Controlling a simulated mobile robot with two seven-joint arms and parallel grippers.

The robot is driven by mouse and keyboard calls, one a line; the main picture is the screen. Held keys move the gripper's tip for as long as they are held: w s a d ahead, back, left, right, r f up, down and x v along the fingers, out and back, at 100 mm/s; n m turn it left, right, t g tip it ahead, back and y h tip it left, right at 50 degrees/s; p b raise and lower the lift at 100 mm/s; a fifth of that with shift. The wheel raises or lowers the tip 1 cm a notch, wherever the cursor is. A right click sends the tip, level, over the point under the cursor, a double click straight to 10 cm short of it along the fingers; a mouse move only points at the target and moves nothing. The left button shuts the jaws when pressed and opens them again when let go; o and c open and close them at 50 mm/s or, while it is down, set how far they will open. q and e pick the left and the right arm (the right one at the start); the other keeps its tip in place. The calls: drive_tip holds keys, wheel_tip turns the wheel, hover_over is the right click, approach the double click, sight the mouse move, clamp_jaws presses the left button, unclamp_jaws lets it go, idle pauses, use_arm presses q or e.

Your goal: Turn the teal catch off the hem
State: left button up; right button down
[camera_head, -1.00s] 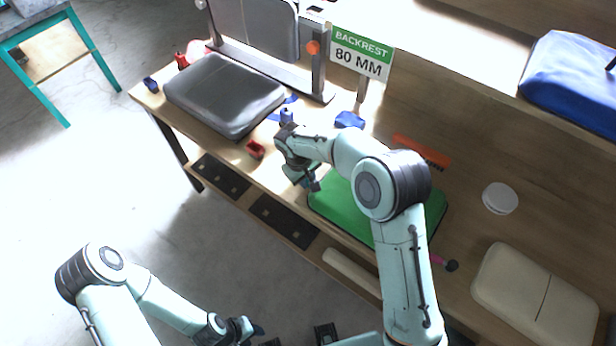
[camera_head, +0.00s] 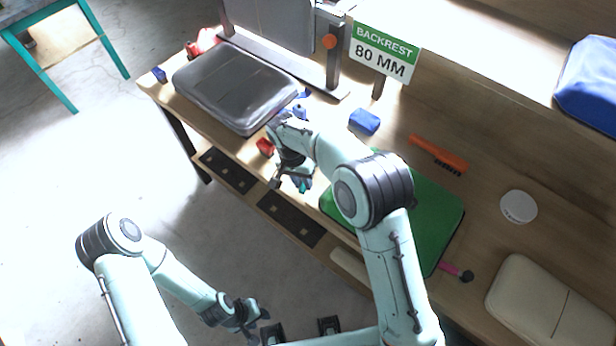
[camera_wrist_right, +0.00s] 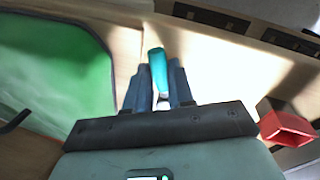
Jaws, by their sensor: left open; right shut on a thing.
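The teal catch (camera_wrist_right: 158,70) shows in the right wrist view as a narrow upright teal piece with a pale lower end. My right gripper (camera_wrist_right: 160,88) is shut on it, with a dark finger on each side. In the head view the right gripper (camera_head: 288,182) is at the table's front edge, left of the green mat, and a bit of teal (camera_head: 303,185) shows beside it. I cannot make out the hem, or whether the catch touches it. My left gripper (camera_head: 246,316) is open and empty, low in front of the table, over the floor.
A grey cushion (camera_head: 235,85) lies on the table's left. A red part (camera_head: 265,147) is close to my right gripper, also in the wrist view (camera_wrist_right: 288,127). The green mat (camera_head: 430,215), blue block (camera_head: 364,121) and orange brush (camera_head: 438,153) lie to the right.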

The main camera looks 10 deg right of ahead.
use_arm(q)
drive_tip(key=shift+w+r+p, duration=0.5)
drive_tip(key=shift+w+r, duration=0.05)
drive_tip(key=shift+r, duration=0.2)
drive_tip(key=shift+w+r+p, duration=0.45)
drive_tip(key=shift+w+r, duration=0.05)
drive_tip(key=shift+r, duration=0.2)
use_arm(e)
drive_tip(key=shift+w+a+r+m+g+y, duration=0.15)
drive_tip(key=shift+w+a+m, duration=0.25)
drive_tip(key=shift+m, duration=0.6)
drive_tip(key=shift+w+a+f+m+g+y, duration=0.15)
drive_tip(key=shift+w+a+m, duration=0.15)
drive_tip(key=shift+m, duration=0.7)
drive_tip(key=shift+r, duration=0.1)
drive_tip(key=c, duration=1)
unclamp_jaws()
drive_tip(key=shift+o, duration=0.2)
use_arm(q)
drive_tip(key=w+r+p, duration=0.2)
drive_tip(key=shift+w+r+t, duration=0.25)
drive_tip(key=shift+r+t, duration=0.05)
drive_tip(key=shift+r, duration=0.05)
use_arm(e)
wheel_tip(320, 180, up, 13)
drive_tip(key=w+a, duration=0.1)
drive_tip(key=w, duration=0.1)
drive_tip(key=shift+a, duration=0.35)
use_arm(q)
drive_tip(key=shift+s, duration=0.15)
